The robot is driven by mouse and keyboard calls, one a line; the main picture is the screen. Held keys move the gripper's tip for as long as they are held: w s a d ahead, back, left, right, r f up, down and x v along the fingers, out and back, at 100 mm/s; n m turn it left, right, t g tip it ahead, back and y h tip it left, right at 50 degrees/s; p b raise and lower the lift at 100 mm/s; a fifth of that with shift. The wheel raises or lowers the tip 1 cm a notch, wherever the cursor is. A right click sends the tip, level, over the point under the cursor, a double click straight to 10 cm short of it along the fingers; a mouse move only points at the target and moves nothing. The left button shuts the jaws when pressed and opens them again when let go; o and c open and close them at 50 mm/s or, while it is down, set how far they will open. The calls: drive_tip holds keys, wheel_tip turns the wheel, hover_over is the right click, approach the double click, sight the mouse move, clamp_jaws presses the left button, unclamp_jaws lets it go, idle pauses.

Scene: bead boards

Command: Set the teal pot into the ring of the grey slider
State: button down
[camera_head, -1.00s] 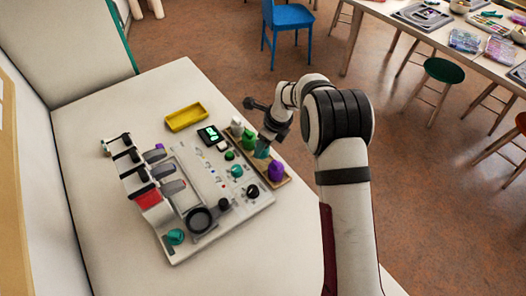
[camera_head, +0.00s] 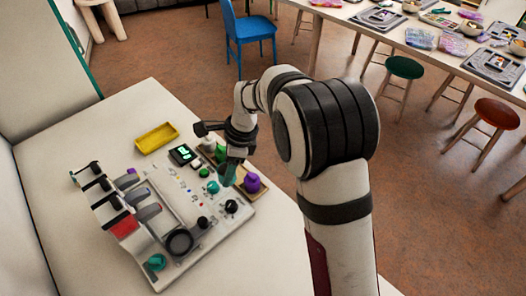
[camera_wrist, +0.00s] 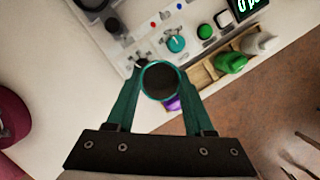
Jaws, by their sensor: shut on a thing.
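My gripper (camera_wrist: 160,90) is shut on the teal pot (camera_wrist: 161,65), whose round rim and dark inside face the wrist camera. In the head view the teal pot (camera_head: 228,174) hangs below my gripper (camera_head: 231,163), above the near edge of the wooden tray, beside the board. The grey slider's ring appears to be the dark round ring (camera_head: 179,242) at the board's near end, apart from the pot. The ring is partly cut off at the top left of the wrist view (camera_wrist: 90,3). The pot's underside is hidden.
The wooden tray (camera_head: 238,183) holds a purple pot (camera_head: 252,183), a green pot and a white pot. The board carries a black knob (camera_head: 231,206), a teal knob (camera_head: 213,187) and several levers. A yellow tray (camera_head: 156,137) lies behind. The table's front is clear.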

drive_tip(key=s+a+n+g+h, duration=0.1)
drive_tip(key=s+a+n+g, duration=0.1)
drive_tip(key=s+a+n, duration=0.85)
drive_tip(key=shift+s+a+f+m, duration=0.15)
drive_tip(key=shift+s+f+m, duration=0.4)
drive_tip(key=shift+f, duration=0.4)
drive_tip(key=shift+s+a+f+m, duration=0.15)
drive_tip(key=shift+s+f+m, duration=0.2)
drive_tip(key=shift+s+f, duration=0.45)
drive_tip(key=shift+s+a+f+m, duration=0.15)
drive_tip(key=shift+s+f+m, duration=0.3)
drive_tip(key=shift+f, duration=0.65)
drive_tip(key=shift+f, duration=0.2)
drive_tip(key=shift+f, duration=0.35)
drive_tip(key=shift+f, duration=0.35)
drive_tip(key=shift+c, duration=1)
unclamp_jaws()
drive_tip(key=shift+d, duration=0.1)
drive_tip(key=shift+o, duration=0.4)
